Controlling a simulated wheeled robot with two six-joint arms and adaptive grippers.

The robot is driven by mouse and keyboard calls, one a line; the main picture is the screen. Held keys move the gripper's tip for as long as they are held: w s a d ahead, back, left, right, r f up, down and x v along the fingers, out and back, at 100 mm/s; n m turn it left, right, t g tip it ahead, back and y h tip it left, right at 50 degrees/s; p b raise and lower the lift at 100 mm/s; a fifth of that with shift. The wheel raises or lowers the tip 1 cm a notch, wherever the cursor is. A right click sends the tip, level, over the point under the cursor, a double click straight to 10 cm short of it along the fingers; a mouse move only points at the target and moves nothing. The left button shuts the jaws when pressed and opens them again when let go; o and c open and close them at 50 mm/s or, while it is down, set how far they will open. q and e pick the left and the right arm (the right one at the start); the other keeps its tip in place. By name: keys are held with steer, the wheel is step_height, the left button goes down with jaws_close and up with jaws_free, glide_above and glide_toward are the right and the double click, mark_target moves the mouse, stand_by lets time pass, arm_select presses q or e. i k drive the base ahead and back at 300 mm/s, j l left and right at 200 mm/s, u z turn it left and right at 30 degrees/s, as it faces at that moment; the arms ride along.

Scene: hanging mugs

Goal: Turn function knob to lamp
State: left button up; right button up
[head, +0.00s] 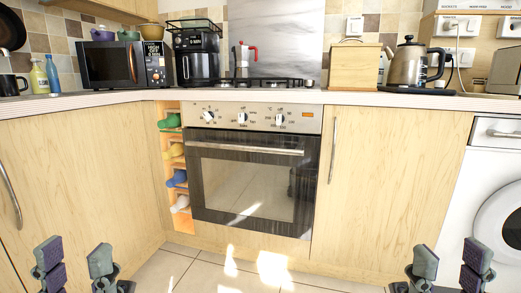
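The oven (252,172) is built in under the counter, with its door shut. Its silver control panel carries three white knobs: a left knob (208,115), a middle knob (242,118) and a right knob (279,119). The markings around them are too small to read, so I cannot tell which is the function knob or where the lamp mark is. My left gripper (75,258) is at the bottom left, fingers apart and empty. My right gripper (451,258) is at the bottom right, fingers apart and empty. Both are well apart from the panel.
The oven door handle (245,148) juts out below the knobs. The counter edge (400,101) runs above the panel. An open rack (172,178) with bottles is left of the oven. A cabinet door (385,185) and a washing machine (498,205) are to the right. The floor in front is clear.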

mark_target(243, 116)
steer(key=i+j+z, duration=0.15)
steer(key=i+z, duration=0.15)
steer(key=z, duration=0.2)
steer(key=i+j+z, duration=0.2)
steer(key=z, duration=0.25)
